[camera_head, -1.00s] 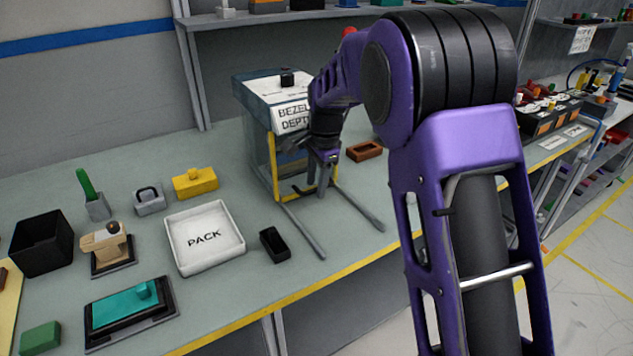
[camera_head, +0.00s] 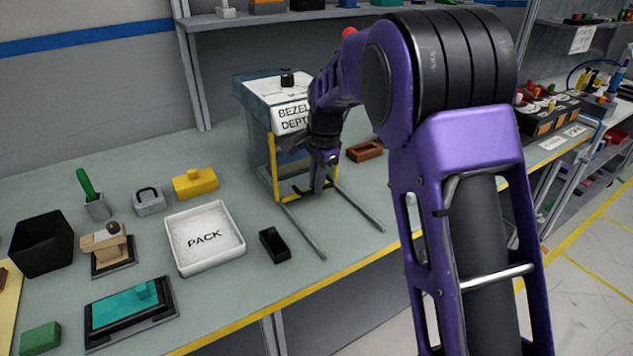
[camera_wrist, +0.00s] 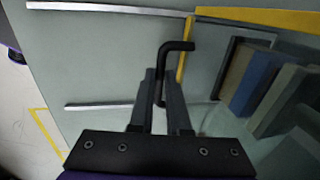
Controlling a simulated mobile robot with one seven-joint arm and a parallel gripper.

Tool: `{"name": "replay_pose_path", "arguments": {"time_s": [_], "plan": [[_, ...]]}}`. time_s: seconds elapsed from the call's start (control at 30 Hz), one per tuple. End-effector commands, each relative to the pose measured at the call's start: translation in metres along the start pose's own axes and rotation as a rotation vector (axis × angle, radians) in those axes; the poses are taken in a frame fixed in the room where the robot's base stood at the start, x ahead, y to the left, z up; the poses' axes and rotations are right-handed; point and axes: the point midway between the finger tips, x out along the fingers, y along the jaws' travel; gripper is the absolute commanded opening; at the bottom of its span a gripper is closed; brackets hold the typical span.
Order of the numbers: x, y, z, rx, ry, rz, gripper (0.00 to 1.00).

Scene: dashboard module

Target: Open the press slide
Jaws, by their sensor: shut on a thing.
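My gripper (camera_head: 320,188) is low in front of the press, between the rails. In the wrist view my gripper (camera_wrist: 160,82) is shut on a black bent bar handle (camera_wrist: 178,46), which stands between the two fingers. The handle's lower part is partly hidden by the fingers. The slide inside the press is mostly hidden by my arm in the head view.
A white PACK tray (camera_head: 237,233) and a small black box (camera_head: 273,245) lie left of the rails. A brown tray (camera_head: 365,151) sits right of the press. The wrist view shows blue and tan blocks (camera_wrist: 257,82) at right. Bench is clear between the rails.

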Motion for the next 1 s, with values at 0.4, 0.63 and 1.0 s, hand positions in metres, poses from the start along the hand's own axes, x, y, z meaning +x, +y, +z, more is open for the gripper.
{"name": "replay_pose_path", "arguments": {"time_s": [0.4, 0.63, 1.0], "plan": [[-0.001, 0.000, 0.000, 0.000, 0.000, -0.001, 0.00], [-0.001, 0.000, 0.000, 0.000, 0.001, -0.001, 0.00], [-0.004, 0.018, -0.001, 0.000, 0.001, 0.001, 0.00]]}}
